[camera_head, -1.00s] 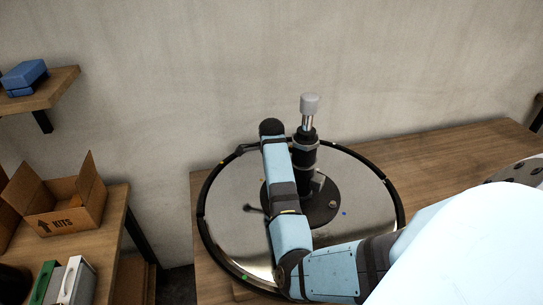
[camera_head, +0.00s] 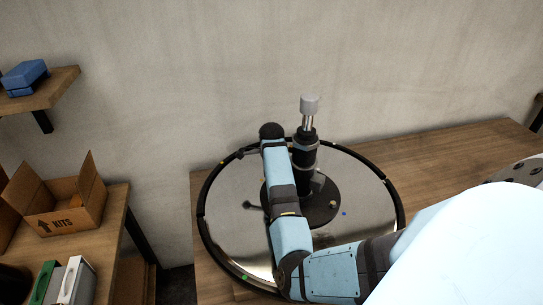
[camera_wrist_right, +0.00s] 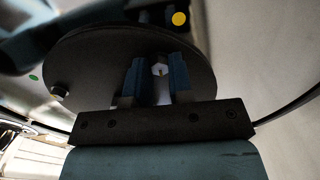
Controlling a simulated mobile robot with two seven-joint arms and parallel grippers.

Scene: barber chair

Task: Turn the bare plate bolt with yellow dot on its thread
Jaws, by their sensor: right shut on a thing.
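In the right wrist view, the two fingers of my right gripper (camera_wrist_right: 158,82) stand on either side of a pale bolt head (camera_wrist_right: 160,69) on the dark round plate (camera_wrist_right: 80,55), and the gripper is shut on it. A yellow dot (camera_wrist_right: 180,19) shows past the plate's edge, beyond this bolt. The bolt's thread is hidden. Another bolt (camera_wrist_right: 59,91) sits near the plate's left edge, with a green dot (camera_wrist_right: 33,77) outside it. In the head view my right forearm hides the gripper and part of the plate (camera_head: 310,213). My left gripper is not in view.
The plate lies on a shiny, black-rimmed disc (camera_head: 365,185) on a wooden table (camera_head: 440,160). A dark column (camera_head: 305,152) with a grey top rises from the plate, close to my right arm. An open cardboard box (camera_head: 65,215) stands on the left bench.

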